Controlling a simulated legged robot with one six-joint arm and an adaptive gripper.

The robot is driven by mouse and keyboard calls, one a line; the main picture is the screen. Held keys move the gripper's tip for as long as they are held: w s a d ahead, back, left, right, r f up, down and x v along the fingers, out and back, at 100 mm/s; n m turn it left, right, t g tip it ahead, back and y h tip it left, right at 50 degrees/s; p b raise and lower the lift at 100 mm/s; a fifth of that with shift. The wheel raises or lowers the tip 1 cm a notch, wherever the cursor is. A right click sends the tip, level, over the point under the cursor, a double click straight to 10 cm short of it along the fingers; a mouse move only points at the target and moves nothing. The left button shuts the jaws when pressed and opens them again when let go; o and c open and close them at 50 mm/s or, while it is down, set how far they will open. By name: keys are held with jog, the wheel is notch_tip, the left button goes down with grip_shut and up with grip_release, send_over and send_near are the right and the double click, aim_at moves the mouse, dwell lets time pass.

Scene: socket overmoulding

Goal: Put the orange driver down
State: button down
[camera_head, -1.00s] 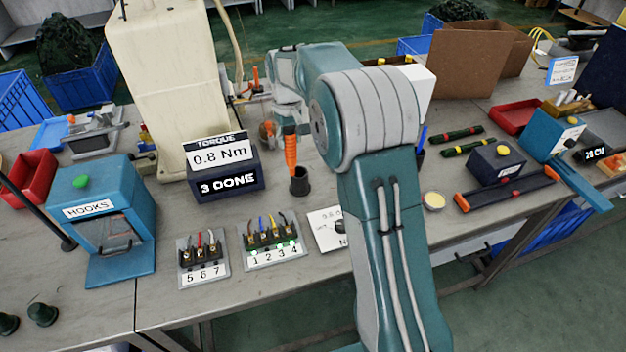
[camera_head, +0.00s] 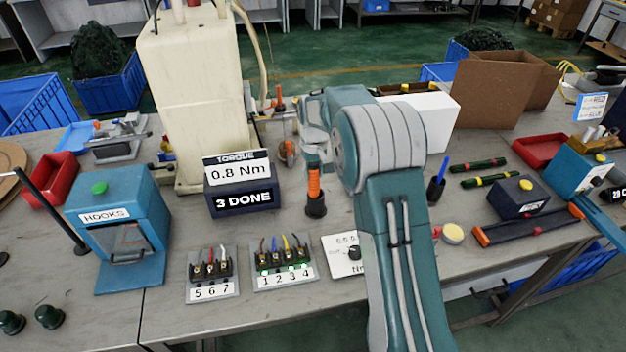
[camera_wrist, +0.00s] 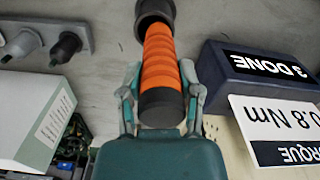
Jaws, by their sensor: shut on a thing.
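The orange driver (camera_head: 314,181) stands upright in the head view, with its lower end at or in the black cup-like holder (camera_head: 316,207). I cannot tell how deep it sits. In the wrist view the driver's ribbed orange handle (camera_wrist: 160,62) runs from my fingers to the holder's dark round mouth (camera_wrist: 154,12). My gripper (camera_wrist: 160,98) is shut around the black-capped top end of the driver. In the head view my gripper (camera_head: 314,150) is above the driver and partly hidden by my own arm.
The torque box (camera_head: 240,196) reading "3 DONE" stands left of the holder. Socket blocks (camera_head: 286,275) numbered 1 to 4 and blocks (camera_head: 212,286) numbered 5 to 7 lie in front. A dark cup with a blue pen (camera_head: 437,188) stands to the right.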

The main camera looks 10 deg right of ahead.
jog(key=shift+d+f, duration=0.35)
jog(key=shift+f, duration=0.25)
jog(key=shift+d+f, duration=0.3)
jog(key=shift+f, duration=0.3)
jog(key=shift+a, duration=0.1)
jog(key=shift+a, duration=0.2)
jog(key=shift+c, duration=1.4)
grip_release()
jog(key=shift+a+f, duration=0.1)
jog(key=shift+a, duration=0.05)
jog(key=shift+d, duration=0.25)
